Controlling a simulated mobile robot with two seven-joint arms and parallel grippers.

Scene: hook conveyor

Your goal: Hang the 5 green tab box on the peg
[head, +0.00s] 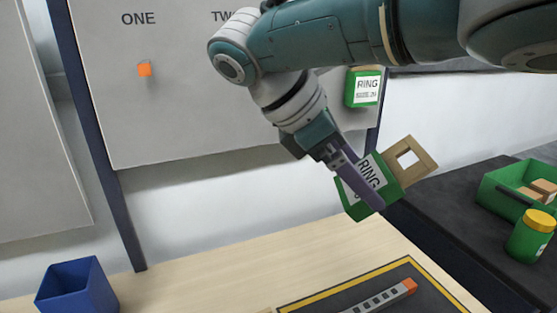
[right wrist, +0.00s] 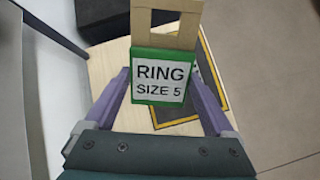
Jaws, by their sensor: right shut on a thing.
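A green box with a white label and a tan tab with a square hole (head: 393,182) is held tilted in the air above the table's right side. In the right wrist view the box (right wrist: 159,80) reads "RING SIZE 5", with its tab pointing away from me. My right gripper (head: 361,188) is shut on it, a purple finger on each side. An orange peg (head: 144,70) sticks out of the grey board under "ONE". Another green "RING" box (head: 362,88) hangs at the board's right side. Any peg under "TWO" is hidden by my right arm. My left gripper is not in view.
A blue open bin (head: 76,288) stands at the table's front left. A dark mat with a yellow border (head: 290,303) holds a grey strip (head: 384,297). A green crate (head: 505,183) and a yellow-lidded green jar (head: 531,234) stand on the dark surface at right.

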